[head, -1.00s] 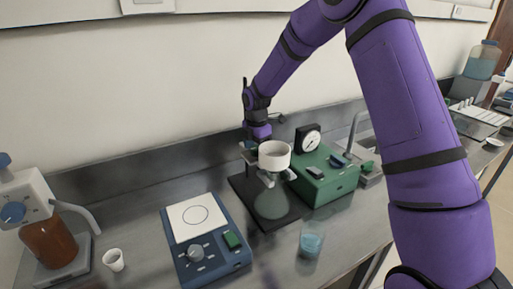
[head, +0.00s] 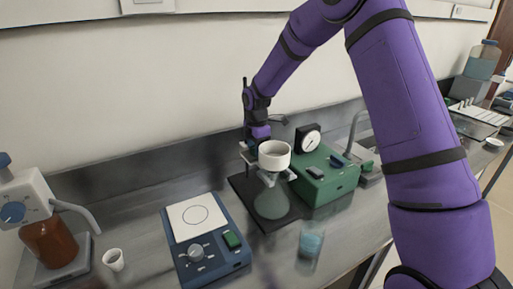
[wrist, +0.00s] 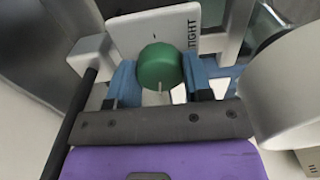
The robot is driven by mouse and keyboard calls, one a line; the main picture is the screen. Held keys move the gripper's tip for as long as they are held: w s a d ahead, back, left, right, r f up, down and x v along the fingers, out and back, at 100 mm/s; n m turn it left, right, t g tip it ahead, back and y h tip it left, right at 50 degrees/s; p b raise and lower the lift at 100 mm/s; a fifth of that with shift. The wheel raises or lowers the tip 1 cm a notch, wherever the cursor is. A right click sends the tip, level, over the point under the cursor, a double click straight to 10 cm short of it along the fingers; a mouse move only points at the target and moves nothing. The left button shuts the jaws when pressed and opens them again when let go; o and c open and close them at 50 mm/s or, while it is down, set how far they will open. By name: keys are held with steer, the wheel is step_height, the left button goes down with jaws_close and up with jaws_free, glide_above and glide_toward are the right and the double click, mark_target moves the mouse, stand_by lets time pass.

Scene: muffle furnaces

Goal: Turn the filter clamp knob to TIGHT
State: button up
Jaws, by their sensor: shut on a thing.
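The filter clamp knob (wrist: 158,66) is green and round, with a pale line at its lower edge, in the wrist view. It sits in front of a pale plate (wrist: 125,33) with the word TIGHT (wrist: 192,35) at its right side. My gripper (wrist: 160,78) is shut on the knob, one blue finger at each side. The knob's line points down, away from the word TIGHT. In the head view my gripper (head: 256,146) is behind the white filter funnel (head: 274,154) on the glass flask (head: 271,202); the knob is hidden there.
A green pump box (head: 325,183) with a round gauge (head: 312,141) stands right of the flask. A blue hotplate (head: 208,245) is at the left front. A beaker of blue liquid (head: 310,243) and a small white cup (head: 114,259) stand near the bench front.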

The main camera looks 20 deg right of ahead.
steer(key=m, duration=0.4)
steer(key=shift+m, duration=0.3)
steer(key=m, duration=0.3)
steer(key=shift+m, duration=0.3)
steer(key=m, duration=0.3)
steer(key=shift+m, duration=0.3)
steer(key=m, duration=0.4)
steer(key=shift+m, duration=0.3)
steer(key=m, duration=1.2)
steer(key=shift+m, duration=2.1)
